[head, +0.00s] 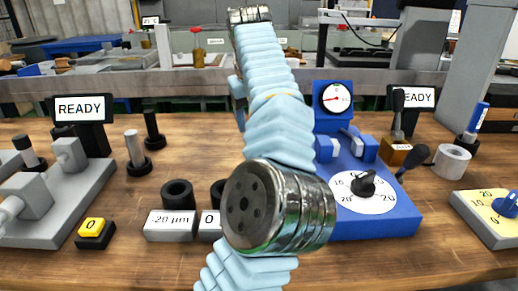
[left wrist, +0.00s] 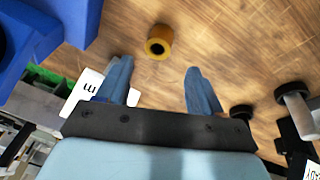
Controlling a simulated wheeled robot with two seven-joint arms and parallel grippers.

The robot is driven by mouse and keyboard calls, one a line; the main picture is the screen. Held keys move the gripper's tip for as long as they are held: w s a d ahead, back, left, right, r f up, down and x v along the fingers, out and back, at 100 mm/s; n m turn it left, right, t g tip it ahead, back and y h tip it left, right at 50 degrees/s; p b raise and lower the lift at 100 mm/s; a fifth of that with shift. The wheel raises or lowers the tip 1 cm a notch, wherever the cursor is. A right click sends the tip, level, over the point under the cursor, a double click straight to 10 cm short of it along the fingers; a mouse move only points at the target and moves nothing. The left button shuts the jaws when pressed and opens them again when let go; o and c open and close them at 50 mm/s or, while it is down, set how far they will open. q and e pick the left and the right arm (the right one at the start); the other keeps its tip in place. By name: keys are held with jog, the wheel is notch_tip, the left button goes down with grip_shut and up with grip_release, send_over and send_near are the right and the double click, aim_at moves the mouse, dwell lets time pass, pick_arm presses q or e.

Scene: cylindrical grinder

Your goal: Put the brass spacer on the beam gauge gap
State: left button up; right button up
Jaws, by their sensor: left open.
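The brass spacer (left wrist: 158,44) is a short gold ring with a dark hole, standing on the wooden table in the left wrist view. I cannot make it out in the head view, where my arm covers the middle of the table. My left gripper (left wrist: 160,85) is open and empty, its blue fingers apart, with the spacer beyond the fingertips and between their lines. The beam gauge (head: 375,218) is a blue body with a round dial and a white knob plate. My right gripper is not in view.
A "-20 µm" block (head: 171,225) with a black ring (head: 177,193) stands left of my arm. Grey fixtures (head: 60,205) and dark posts stand further left. A white roll (head: 452,162) and a yellow dial box (head: 488,212) are at right. The front table strip is clear.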

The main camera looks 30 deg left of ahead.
pick_arm(q)
jog(key=x, duration=0.7)
jog(key=shift+c, duration=0.5)
grip_shut()
jog(key=shift+r, duration=0.15)
